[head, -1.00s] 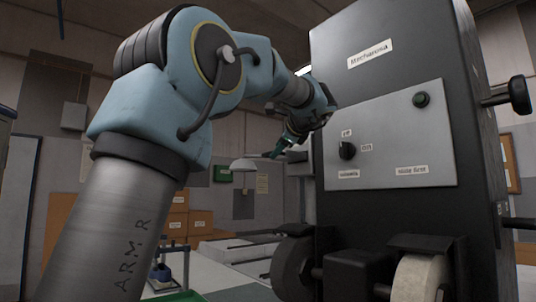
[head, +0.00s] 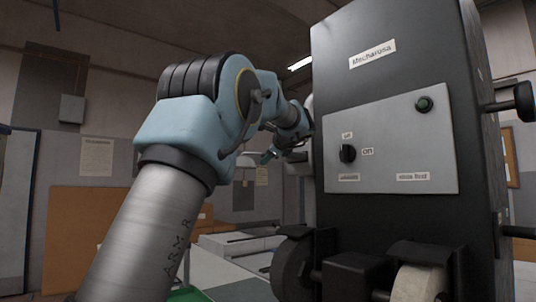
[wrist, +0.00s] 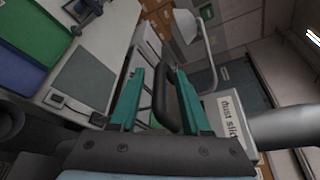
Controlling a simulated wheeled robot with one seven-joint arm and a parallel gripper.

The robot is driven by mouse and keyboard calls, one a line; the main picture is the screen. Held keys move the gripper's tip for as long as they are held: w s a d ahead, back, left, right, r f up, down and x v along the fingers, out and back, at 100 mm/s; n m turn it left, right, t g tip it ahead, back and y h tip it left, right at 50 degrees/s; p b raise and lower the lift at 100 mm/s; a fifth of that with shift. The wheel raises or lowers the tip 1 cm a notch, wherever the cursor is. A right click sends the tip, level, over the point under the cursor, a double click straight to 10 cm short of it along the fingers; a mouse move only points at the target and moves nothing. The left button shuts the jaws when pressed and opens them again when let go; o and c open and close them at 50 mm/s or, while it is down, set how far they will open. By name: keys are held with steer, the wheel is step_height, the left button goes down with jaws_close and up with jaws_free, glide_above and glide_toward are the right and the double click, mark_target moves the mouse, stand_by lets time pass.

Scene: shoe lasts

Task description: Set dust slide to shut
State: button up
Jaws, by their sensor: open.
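The black handle (wrist: 170,105) of the dust slide shows in the wrist view beside a white plate with the label "dust slide" (wrist: 231,117). My gripper (wrist: 160,74) is open, with its teal fingers on either side of the handle. Whether either finger touches the handle cannot be told. In the head view my gripper (head: 270,156) is small, at the left side of the dark machine (head: 405,45). My wrist and the machine's edge partly hide that area, and the slide's position cannot be read there.
The machine's front panel (head: 390,110) has a black off/on knob (head: 347,153) and a green button (head: 424,104). Wheels (head: 418,282) sit below. A grey pipe (wrist: 285,126) runs close on the right in the wrist view. A lamp (wrist: 187,25) and workbench (wrist: 85,75) lie beyond.

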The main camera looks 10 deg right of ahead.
jaws_close()
stand_by(0.3)
steer(key=shift+a+f, duration=0.1)
steer(key=shift+a, duration=0.05)
stand_by(1.0)
